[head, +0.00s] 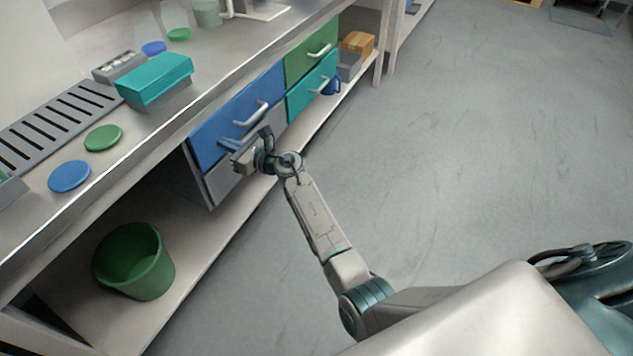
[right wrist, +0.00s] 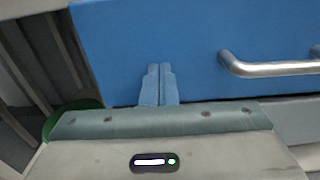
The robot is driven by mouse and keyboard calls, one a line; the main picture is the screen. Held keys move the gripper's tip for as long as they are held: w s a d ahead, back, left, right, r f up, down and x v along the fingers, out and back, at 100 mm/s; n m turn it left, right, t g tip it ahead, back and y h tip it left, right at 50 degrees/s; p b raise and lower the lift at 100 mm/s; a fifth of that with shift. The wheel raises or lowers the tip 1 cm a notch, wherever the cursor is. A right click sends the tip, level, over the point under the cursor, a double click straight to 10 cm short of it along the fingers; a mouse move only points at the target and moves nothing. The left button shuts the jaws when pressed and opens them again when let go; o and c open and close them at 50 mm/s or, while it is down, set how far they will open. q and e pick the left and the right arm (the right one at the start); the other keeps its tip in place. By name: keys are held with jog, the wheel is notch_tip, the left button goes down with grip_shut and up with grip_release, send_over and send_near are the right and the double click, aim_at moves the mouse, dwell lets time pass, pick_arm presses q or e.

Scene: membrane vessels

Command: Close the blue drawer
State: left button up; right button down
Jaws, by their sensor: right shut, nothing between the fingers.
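The blue drawer (head: 262,94) is under the workbench, with a pale bar handle (head: 251,115) on its front. Its front looks flush or nearly flush with the drawers around it; a small gap cannot be told. My right gripper (head: 227,142) is shut and empty, its fingertips at the lower left part of the blue front. In the right wrist view the closed fingers (right wrist: 158,72) point at the blue front (right wrist: 175,35), left of the handle (right wrist: 265,67). Whether they touch it is unclear. My left gripper is not in view.
A grey drawer (head: 222,186) is below the blue one; green (head: 300,64) and teal (head: 305,99) drawers are to the right. A green bucket (head: 150,285) stands on the lower shelf. A teal box (head: 155,80) is on the worktop. The floor (head: 480,150) at right is clear.

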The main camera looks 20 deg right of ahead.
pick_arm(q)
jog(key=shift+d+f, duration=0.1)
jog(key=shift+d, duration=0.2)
pick_arm(e)
jog(key=shift+w+a+r, duration=0.2)
jog(key=shift+w+r, duration=0.05)
jog(key=shift+w, duration=0.05)
